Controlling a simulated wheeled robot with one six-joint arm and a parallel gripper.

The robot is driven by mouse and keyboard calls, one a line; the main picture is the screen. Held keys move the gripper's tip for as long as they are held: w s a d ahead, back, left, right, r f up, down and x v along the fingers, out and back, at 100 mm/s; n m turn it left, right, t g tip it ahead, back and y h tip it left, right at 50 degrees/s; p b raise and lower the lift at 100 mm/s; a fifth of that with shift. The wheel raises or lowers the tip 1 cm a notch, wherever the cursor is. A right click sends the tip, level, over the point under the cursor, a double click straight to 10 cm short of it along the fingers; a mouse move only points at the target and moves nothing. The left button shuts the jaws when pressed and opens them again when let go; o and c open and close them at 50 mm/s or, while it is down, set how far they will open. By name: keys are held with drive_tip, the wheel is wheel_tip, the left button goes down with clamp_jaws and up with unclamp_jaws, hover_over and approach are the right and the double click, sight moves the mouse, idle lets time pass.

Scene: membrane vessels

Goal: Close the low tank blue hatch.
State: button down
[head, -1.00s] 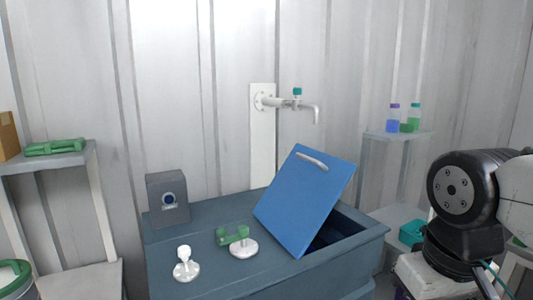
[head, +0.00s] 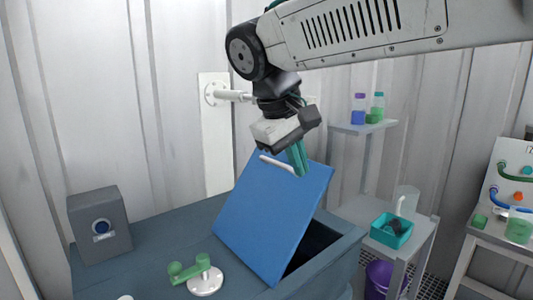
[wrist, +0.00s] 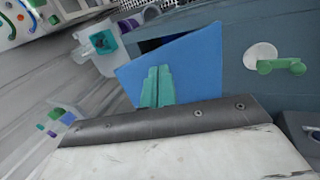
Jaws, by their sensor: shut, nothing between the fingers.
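The blue hatch (head: 268,215) on the low tank (head: 345,245) stands tilted open, with a white handle bar (head: 277,164) near its upper edge. A dark opening shows at its right side. My gripper (head: 298,158), with green fingers, is shut and empty. In the head view it overlaps the hatch's top edge at the right end of the handle; I cannot tell whether it touches. In the wrist view the shut fingers (wrist: 157,88) lie in front of the blue hatch (wrist: 195,65), and the handle is not visible there.
A white wall pipe (head: 232,96) is behind my arm. A side table with a teal bin (head: 391,230) stands right.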

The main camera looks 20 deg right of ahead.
drive_tip(key=w+a+r+t+h, duration=0.1)
drive_tip(key=w+a+r+h, duration=0.2)
drive_tip(key=w+a+r, duration=0.55)
approach(274, 161)
drive_tip(key=shift+n, duration=0.4)
drive_tip(key=x, duration=0.6)
drive_tip(key=shift+w+d+f, duration=0.1)
drive_tip(key=shift+d+f, duration=0.1)
drive_tip(key=shift+f, duration=0.15)
